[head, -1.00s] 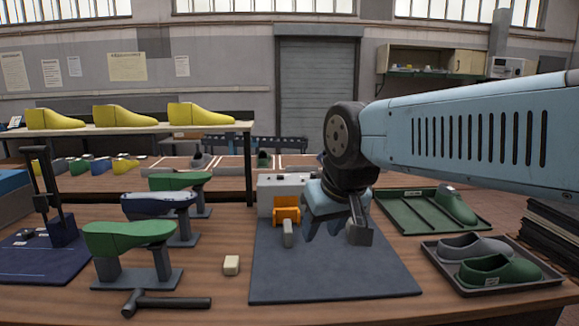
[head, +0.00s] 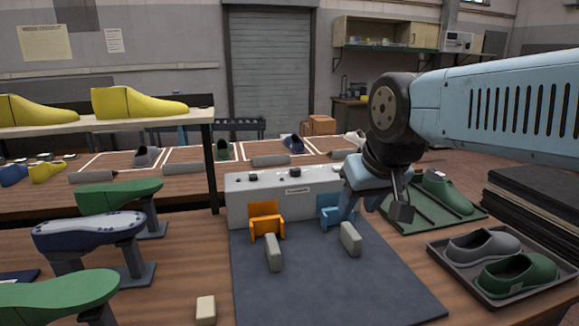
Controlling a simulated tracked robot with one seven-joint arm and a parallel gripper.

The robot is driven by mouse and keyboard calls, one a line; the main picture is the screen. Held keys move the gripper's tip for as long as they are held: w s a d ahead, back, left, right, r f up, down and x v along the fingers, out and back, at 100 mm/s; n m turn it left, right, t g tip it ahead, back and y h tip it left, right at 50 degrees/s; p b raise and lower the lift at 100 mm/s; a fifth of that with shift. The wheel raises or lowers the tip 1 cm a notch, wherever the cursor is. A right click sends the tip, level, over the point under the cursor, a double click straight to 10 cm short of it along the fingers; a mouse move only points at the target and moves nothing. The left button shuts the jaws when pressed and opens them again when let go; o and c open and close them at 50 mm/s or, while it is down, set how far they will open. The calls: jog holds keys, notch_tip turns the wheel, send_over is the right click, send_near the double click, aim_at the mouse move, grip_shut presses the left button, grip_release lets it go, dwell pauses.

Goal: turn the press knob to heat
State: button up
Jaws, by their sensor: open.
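The press is a low light-grey box (head: 285,200) at the back of a dark mat, with a small label on its front. My gripper (head: 375,208) is open, pointing down at the press's right end, apart from the knobs. It hides part of that end.
The dark mat (head: 320,280) holds two grey blocks (head: 274,252) (head: 350,239). Green and blue lasts on stands (head: 90,232) are at left. A green tray (head: 425,225) and a dark tray with shoes (head: 480,288) are at right. A raised shelf (head: 100,123) bears yellow lasts.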

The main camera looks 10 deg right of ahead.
jog(key=shift+o, duration=1.4)
jog(key=shift+w+r, duration=0.2)
jog(key=shift+w, duration=0.05)
jog(key=shift+o, duration=1)
jog(key=shift+n+g, duration=0.3)
jog(key=shift+n, duration=0.4)
jog(key=w+r, duration=0.1)
jog(key=w+d+r, duration=0.1)
jog(key=w, duration=0.1)
jog(key=w+r, duration=0.1)
jog(key=shift+w+d+r, duration=0.15)
jog(key=shift+w+d, duration=0.1)
jog(key=shift+w, duration=0.1)
jog(key=w+r+n, duration=0.1)
jog(key=w+r, duration=0.2)
jog(key=w, duration=0.2)
jog(key=n+g, duration=0.5)
jog(key=n, duration=0.3)
send_over(296, 169)
notch_tip(296, 169, down, 6)
jog(key=r, duration=0.1)
notch_tip(296, 169, down, 14)
jog(key=shift+w+d+f, duration=0.1)
jog(key=shift+w, duration=0.05)
